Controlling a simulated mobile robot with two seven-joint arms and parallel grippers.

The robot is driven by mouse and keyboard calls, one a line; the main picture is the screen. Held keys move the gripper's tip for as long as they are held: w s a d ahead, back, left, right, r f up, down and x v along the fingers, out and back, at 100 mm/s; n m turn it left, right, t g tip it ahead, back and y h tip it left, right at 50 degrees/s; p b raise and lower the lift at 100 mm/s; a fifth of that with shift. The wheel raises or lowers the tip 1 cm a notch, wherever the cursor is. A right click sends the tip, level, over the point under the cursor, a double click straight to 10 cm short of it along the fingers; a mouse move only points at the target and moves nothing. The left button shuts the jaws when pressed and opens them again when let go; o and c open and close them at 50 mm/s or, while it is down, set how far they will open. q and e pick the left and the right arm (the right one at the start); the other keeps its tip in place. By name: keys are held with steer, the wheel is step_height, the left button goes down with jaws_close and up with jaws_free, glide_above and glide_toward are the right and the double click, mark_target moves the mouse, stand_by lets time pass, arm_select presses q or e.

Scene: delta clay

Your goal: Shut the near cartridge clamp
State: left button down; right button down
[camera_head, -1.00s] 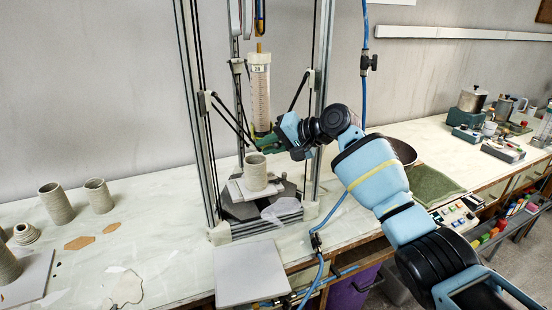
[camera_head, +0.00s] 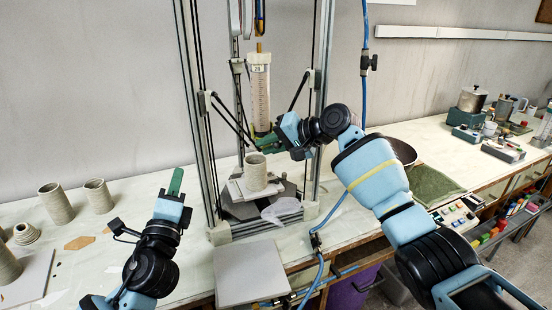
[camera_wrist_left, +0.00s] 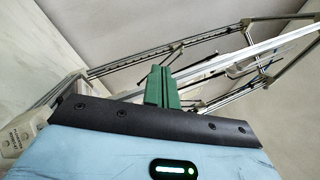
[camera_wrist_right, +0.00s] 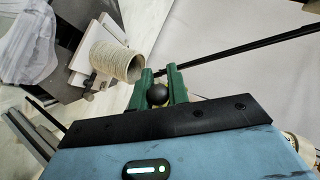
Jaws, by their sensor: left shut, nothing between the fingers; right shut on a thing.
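The clear cartridge (camera_head: 260,92) stands upright inside the printer frame, above a ribbed clay pot (camera_head: 255,172). My right gripper (camera_head: 264,142) is at the cartridge's lower end. In the right wrist view its green fingers (camera_wrist_right: 158,90) are shut on a round black knob (camera_wrist_right: 157,95), which looks like the clamp's handle end. The rest of the clamp is hidden or too small to tell its position. My left gripper (camera_head: 176,182) is shut and empty, left of the frame and pointing up; it also shows in the left wrist view (camera_wrist_left: 162,86).
The printer's metal uprights (camera_head: 186,90) and thin black rods (camera_head: 232,120) surround the cartridge. Several clay pots (camera_head: 56,203) stand at the left. A grey slab (camera_head: 250,272) lies in front. A blue hose (camera_head: 365,90) hangs right of the frame.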

arm_select(q)
steer(key=s+d+f+m+g+h, duration=0.1)
steer(key=s+d+f+g+h, duration=0.2)
steer(key=d, duration=0.6)
steer(key=s+d+m+h, duration=0.1)
steer(key=s+d+h, duration=0.35)
steer(key=d, duration=0.55)
steer(key=w+d+r, duration=0.1)
steer(key=w+r, duration=0.1)
steer(key=w, duration=0.4)
steer(key=w+d+r, duration=0.1)
steer(key=w+r, duration=0.1)
steer(key=w, duration=0.5)
steer(key=shift+d+r, duration=0.2)
steer(key=shift+d, duration=0.1)
